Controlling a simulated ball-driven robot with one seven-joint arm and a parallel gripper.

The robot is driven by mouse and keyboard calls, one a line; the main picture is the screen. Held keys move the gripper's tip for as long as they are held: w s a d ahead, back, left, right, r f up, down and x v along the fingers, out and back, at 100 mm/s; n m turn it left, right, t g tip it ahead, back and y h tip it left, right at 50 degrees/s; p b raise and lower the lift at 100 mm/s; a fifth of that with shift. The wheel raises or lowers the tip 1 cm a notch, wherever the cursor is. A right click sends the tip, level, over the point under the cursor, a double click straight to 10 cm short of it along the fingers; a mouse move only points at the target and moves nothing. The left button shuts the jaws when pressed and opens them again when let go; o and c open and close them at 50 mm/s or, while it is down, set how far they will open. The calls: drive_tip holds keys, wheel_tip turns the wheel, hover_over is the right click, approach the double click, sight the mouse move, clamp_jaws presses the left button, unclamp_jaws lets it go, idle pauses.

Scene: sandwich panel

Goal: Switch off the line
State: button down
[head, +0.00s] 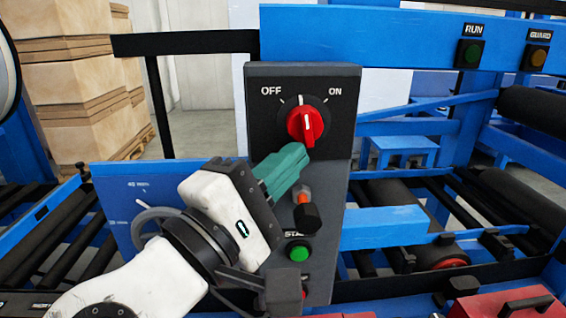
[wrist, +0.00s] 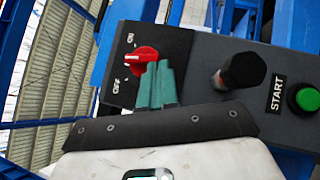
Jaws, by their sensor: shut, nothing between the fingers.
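The red rotary switch (head: 305,122) sits on a dark panel (head: 262,135) between the labels OFF at left and ON at right. Its white mark points roughly upward, between the two labels. It also shows in the wrist view (wrist: 143,56). My gripper (head: 301,152) has teal fingers, shut and empty, with tips just below the switch. In the wrist view the fingertips (wrist: 158,66) are close beside the knob; I cannot tell whether they touch it. A RUN lamp (head: 469,53) and a GUARD lamp (head: 538,56) are on the blue beam; neither looks brightly lit.
A black knob (head: 307,218) on an orange stem sticks out below the switch. Under it is the green START button (head: 298,253). A red part below that is partly hidden by my arm. Black rollers (head: 535,119) lie at right, with a red case (head: 510,306) in front.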

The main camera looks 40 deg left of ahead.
drive_tip(key=shift+w+d+f+n+t+y+b, duration=0.1)
drive_tip(key=shift+w+d+n+t+y+b, duration=0.1)
drive_tip(key=shift+n+t+y, duration=0.35)
drive_tip(key=shift+w+d+f+n+t+y+b, duration=0.15)
drive_tip(key=shift+n+y+b, duration=0.15)
drive_tip(key=shift+n, duration=0.55)
drive_tip(key=shift+w+d+f+n+t+y+b, duration=0.15)
drive_tip(key=shift+n+t+y, duration=0.25)
drive_tip(key=shift+n, duration=0.3)
drive_tip(key=shift+a, duration=0.15)
